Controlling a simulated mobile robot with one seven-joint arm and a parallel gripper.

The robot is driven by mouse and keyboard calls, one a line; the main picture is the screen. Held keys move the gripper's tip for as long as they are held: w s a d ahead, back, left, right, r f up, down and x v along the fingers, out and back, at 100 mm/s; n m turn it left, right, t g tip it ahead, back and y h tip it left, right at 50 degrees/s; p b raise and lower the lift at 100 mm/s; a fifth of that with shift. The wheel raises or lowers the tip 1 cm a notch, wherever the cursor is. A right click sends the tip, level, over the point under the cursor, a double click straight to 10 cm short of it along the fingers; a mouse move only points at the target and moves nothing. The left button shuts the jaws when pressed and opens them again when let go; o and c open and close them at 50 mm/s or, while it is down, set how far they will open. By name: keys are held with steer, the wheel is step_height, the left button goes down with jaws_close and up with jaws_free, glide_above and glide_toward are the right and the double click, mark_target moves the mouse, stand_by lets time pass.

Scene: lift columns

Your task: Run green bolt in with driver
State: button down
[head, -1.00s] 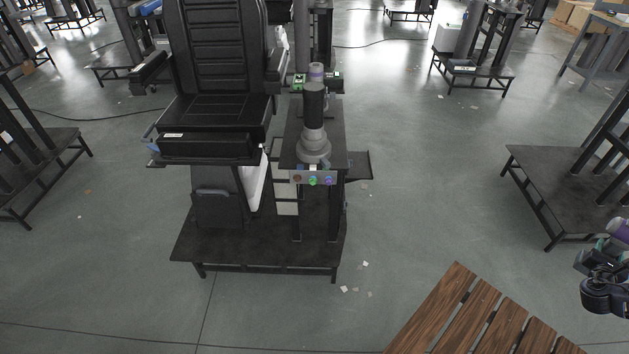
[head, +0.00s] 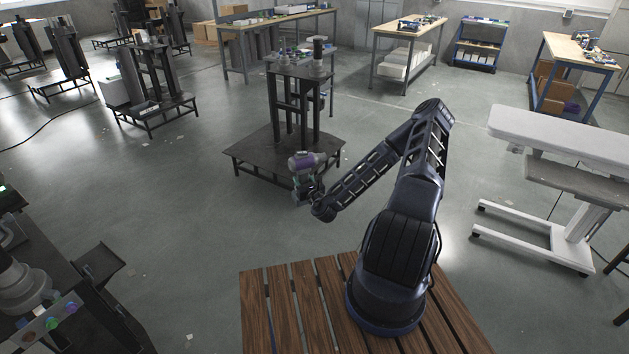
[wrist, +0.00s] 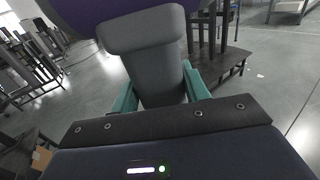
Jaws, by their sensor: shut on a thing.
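My gripper (head: 305,184) is raised in mid-air in front of the wooden slatted platform. It is shut on the driver (head: 302,161), which has a purple and grey body. In the wrist view the teal fingers (wrist: 160,92) clasp the driver's grey body (wrist: 158,62), and a purple part shows at the top. The driver's tip is hard to make out. The green bolt (head: 53,323) shows small at lower left in the head view, between a brown one and a purple one on a grey plate (head: 42,332). My gripper is far to the right of it.
The dark lift column's grey cylinder (head: 22,283) stands behind the plate, and a side shelf (head: 99,264) juts out to its right. Another lift column on a low base (head: 255,158) stands beyond my gripper. Open floor lies between.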

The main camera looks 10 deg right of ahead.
steer(key=s+a+n+g+y, duration=0.3)
steer(key=s+a+y, duration=0.1)
steer(key=a, duration=0.8)
steer(key=s+a+n+g+y, duration=0.3)
steer(key=s+a+y, duration=0.1)
steer(key=a, duration=0.7)
steer(key=s+a+n+g+y, duration=0.2)
steer(key=s+a+n+y, duration=0.2)
steer(key=a, duration=0.8)
steer(key=s+a+n+g+y, duration=0.4)
steer(key=s+a+g, duration=0.5)
steer(key=s+a, duration=0.75)
steer(key=s+a+f+n+g+h, duration=0.1)
steer(key=s+a+n+g+h, duration=0.2)
steer(key=s, duration=1)
steer(key=s+a+n+g+h, duration=0.1)
steer(key=s+a+n+g, duration=0.4)
steer(key=s, duration=0.7)
steer(key=s+a+f+n+g+h, duration=0.1)
steer(key=s+a+n+g+h, duration=0.3)
steer(key=s, duration=0.9)
steer(key=shift+m+g+y, duration=0.6)
steer(key=shift+g+y, duration=0.1)
steer(key=shift+w+a, duration=0.5)
steer(key=shift+w, duration=0.35)
steer(key=shift+w+a, duration=0.45)
steer(key=shift+w, duration=0.4)
steer(key=shift+w+a, duration=0.5)
steer(key=shift+w, duration=0.35)
